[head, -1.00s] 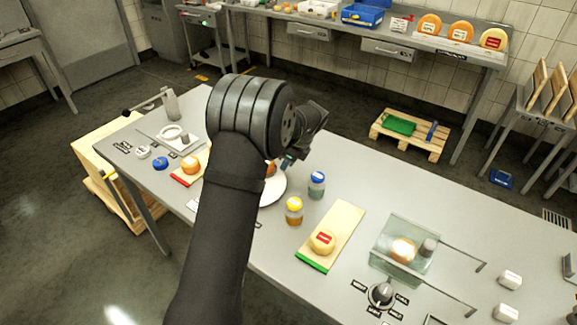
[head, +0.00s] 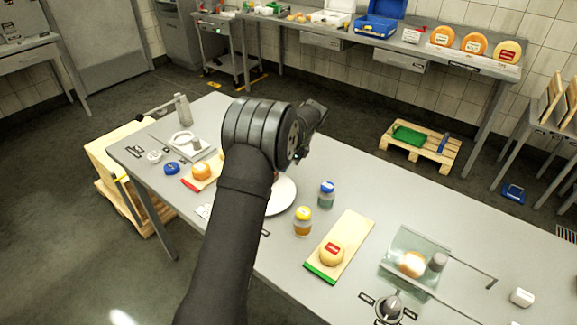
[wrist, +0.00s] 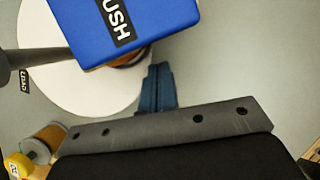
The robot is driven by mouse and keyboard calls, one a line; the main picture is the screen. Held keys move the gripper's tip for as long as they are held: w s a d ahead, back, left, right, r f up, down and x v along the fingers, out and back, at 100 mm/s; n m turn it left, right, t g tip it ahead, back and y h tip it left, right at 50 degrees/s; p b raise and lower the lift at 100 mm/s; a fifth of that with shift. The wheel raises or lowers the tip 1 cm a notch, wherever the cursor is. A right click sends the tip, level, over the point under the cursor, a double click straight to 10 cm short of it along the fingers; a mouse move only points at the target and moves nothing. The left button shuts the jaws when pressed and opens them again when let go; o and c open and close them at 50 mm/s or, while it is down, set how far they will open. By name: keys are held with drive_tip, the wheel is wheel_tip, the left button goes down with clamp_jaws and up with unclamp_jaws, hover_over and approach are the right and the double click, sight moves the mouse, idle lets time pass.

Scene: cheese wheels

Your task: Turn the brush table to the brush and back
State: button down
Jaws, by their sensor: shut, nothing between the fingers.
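The brush table is a round white disc (head: 283,196), partly hidden behind my arm in the head view. It also shows in the wrist view (wrist: 75,92). A blue block (wrist: 130,25) with a label reading "USH", its start cut off, covers the disc's upper part. A bit of orange cheese (wrist: 132,61) shows below the block, beside my fingers. My gripper (wrist: 158,72) is shut and empty, with its fingertips close to the disc's right edge and the block. I cannot tell whether they touch it. The fingertips are hidden in the head view.
A yellow-lidded jar (head: 303,222) and a blue-lidded jar (head: 327,194) stand right of the disc. An orange cheese (head: 201,171) is on the left. A "LOAD" tag (wrist: 25,82) lies by the disc.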

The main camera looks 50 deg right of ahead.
drive_tip(key=shift+w, duration=0.3)
drive_tip(key=shift+s, duration=0.1)
idle(0.5)
drive_tip(key=s+d, duration=0.2)
drive_tip(key=s, duration=0.1)
drive_tip(key=shift+d, duration=0.25)
drive_tip(key=v, duration=1)
drive_tip(key=shift+w, duration=0.15)
drive_tip(key=shift+d, duration=0.1)
drive_tip(key=x, duration=1)
drive_tip(key=shift+w+a, duration=0.85)
drive_tip(key=shift+a, duration=0.05)
drive_tip(key=shift+w+a, duration=0.5)
drive_tip(key=shift+w, duration=0.15)
drive_tip(key=shift+s, duration=0.1)
